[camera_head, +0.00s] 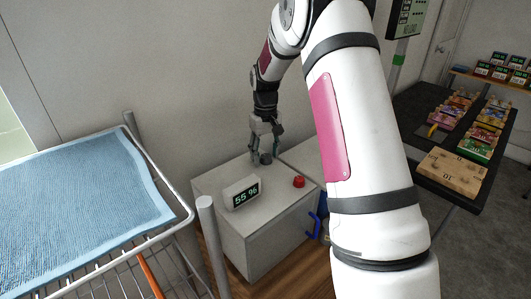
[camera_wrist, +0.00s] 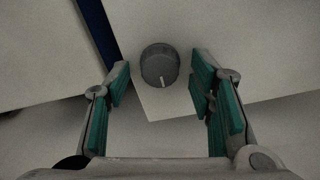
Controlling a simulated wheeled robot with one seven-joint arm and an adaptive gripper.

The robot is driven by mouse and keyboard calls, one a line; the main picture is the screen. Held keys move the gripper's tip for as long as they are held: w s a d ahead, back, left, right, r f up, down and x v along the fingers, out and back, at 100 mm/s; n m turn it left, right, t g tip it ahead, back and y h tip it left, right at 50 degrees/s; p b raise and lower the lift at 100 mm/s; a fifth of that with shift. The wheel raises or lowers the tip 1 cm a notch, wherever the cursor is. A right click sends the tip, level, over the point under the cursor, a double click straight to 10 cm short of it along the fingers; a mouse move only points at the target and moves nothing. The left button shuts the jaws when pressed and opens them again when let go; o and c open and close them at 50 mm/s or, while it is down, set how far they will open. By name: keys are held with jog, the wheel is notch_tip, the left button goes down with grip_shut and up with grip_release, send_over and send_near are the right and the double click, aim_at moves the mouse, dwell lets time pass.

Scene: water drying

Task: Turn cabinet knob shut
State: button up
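The cabinet (camera_head: 268,238) is a light grey box standing by the wall. A dark round knob (camera_wrist: 160,64) with a white pointer line sits on its top surface near a corner. In the wrist view the pointer faces down and slightly right. In the head view the knob (camera_head: 265,158) is small and dark, just below my gripper (camera_head: 266,150). In the wrist view my gripper (camera_wrist: 160,92) is open, its green-padded fingers on either side of the knob and apart from it. The exact height above the knob is hard to tell.
A display reading 55 % (camera_head: 242,193) and a red button (camera_head: 299,181) stand on the cabinet top. A blue handle (camera_head: 313,225) is on its side. A wire rack with a blue towel (camera_head: 75,190) is at left. A dark table with boxes (camera_head: 452,170) is at right.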

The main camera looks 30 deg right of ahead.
aim_at(265, 155)
notch_tip(265, 155, up, 12)
dwell(0.6)
dwell(0.5)
jog(key=s+a+r+t+p, duration=0.1)
jog(key=s+a+r, duration=0.5)
jog(key=s, duration=0.3)
jog(key=s+a+r+t, duration=0.1)
jog(key=s+a+r, duration=0.45)
jog(key=s, duration=0.35)
jog(key=s+a+f+t, duration=0.1)
jog(key=s+a, duration=0.1)
jog(key=s, duration=0.7)
jog(key=s+a+f+t, duration=0.1)
jog(key=s+a+f, duration=0.1)
jog(key=s, duration=0.6)
jog(key=shift+s+a+n+p, duration=0.3)
jog(key=shift+s+a+p, duration=0.05)
jog(key=shift+p, duration=0.1)
